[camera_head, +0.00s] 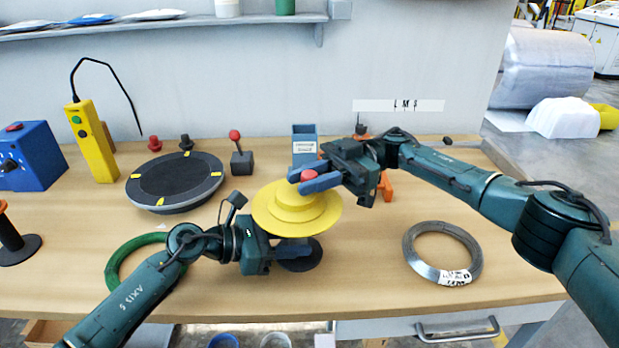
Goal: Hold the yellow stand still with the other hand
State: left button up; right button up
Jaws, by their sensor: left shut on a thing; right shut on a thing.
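The yellow stand (270,214) is a round stepped yellow disc at the middle of the table, over a dark round base (303,264). My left gripper (288,250) comes from the lower left and is shut on the stand just below the disc; its fingertips are partly hidden by the rim. My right gripper (308,181) comes from the right, above the disc, and is shut on the red knob (309,175) at the top of the stand. The fingers hide part of the stand's upper centre.
A green coil (118,262) lies at the left, partly behind my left arm. A grey coil (407,252) with a white label lies at the right. A dark turntable (175,178), yellow pendant (92,142), blue box (28,155) and blue bin (304,142) stand around.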

aim_at(310, 174)
jog(key=shift+s+a+f+n+g+h, duration=0.1)
jog(key=shift+f+n+g+h, duration=0.15)
jog(key=shift+n+g+h, duration=0.25)
jog(key=shift+a+f+n+g+h, duration=0.1)
jog(key=shift+f+n+g+h, duration=0.15)
jog(key=shift+g, duration=0.35)
jog(key=shift+r+n+g+h, duration=0.1)
jog(key=shift+n+g+h, duration=0.15)
jog(key=shift+g, duration=0.05)
jog(key=shift+d, duration=0.1)
jog(key=shift+d+r, duration=0.1)
jog(key=shift+r, duration=0.2)
jog(key=o, duration=0.9)
jog(key=shift+r, duration=0.1)
jog(key=shift+o, duration=0.2)
notch_tip(310, 174, up, 10)
